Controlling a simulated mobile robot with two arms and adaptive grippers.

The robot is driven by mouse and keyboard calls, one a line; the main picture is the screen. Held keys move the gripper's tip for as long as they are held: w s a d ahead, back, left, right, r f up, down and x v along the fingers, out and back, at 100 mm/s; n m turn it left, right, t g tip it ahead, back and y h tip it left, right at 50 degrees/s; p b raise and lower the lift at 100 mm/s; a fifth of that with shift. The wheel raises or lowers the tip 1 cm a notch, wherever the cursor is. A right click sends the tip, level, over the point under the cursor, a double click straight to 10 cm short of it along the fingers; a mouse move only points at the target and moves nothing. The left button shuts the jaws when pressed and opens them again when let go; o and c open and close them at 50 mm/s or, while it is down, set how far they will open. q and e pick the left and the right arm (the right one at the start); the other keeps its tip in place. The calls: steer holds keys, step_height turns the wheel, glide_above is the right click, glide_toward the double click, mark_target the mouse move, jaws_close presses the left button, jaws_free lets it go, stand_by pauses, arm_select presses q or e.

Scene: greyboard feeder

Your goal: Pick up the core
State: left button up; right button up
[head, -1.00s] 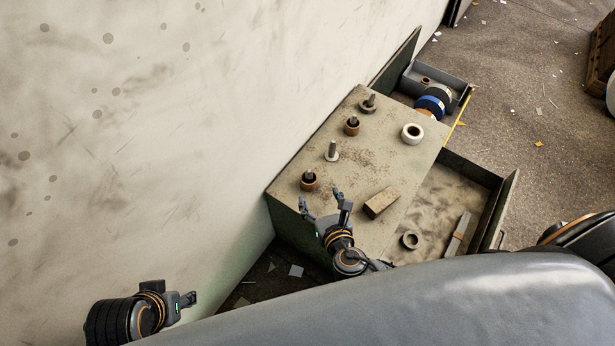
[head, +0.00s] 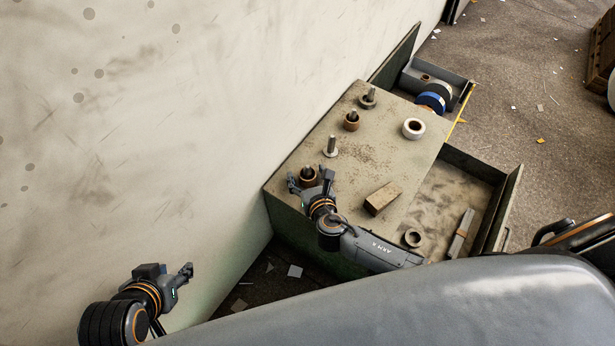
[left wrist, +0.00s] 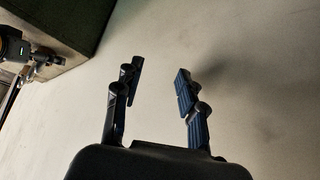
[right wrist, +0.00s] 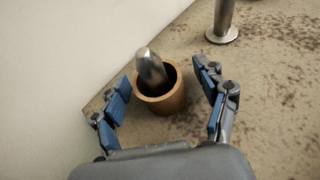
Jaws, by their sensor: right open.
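A brown cardboard core (right wrist: 163,98) sits around a metal peg (right wrist: 150,68) near the front left corner of the greyish feeder top (head: 375,150). My right gripper (right wrist: 160,98) is open, with one finger on each side of this core. In the head view the right gripper (head: 310,180) partly hides the same core (head: 309,175). A white ring (head: 414,128) lies on the top. My left gripper (head: 187,272) is open and empty, shown against the wall in the left wrist view (left wrist: 155,80).
A bare peg (head: 331,146) stands behind the core, and a brown block (head: 382,198) lies to the right. An open drawer (head: 450,200) holds a ring (head: 412,238). The pale wall (head: 200,130) runs close along the left.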

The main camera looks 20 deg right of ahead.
steer(key=c, duration=0.9)
steer(key=shift+r, duration=0.1)
step_height(320, 180, up, 3)
steer(key=shift+f+p, duration=0.15)
steer(key=shift+p, duration=0.8)
arm_select(q)
steer(key=s+a+r+g+p, duration=0.1)
steer(key=s+a+g+p, duration=0.15)
steer(key=s, duration=0.35)
arm_select(e)
step_height(320, 180, up, 3)
steer(key=shift+f+b, duration=0.15)
steer(key=shift+b, duration=0.25)
step_height(320, 180, up, 4)
steer(key=shift+f+p, duration=0.1)
steer(key=shift+p, duration=0.8)
arm_select(q)
steer(key=s+x, duration=0.1)
steer(key=x, duration=0.9)
steer(key=shift+d+g+y, duration=0.3)
steer(key=shift+g, duration=0.15)
arm_select(e)
steer(key=shift+r, duration=0.35)
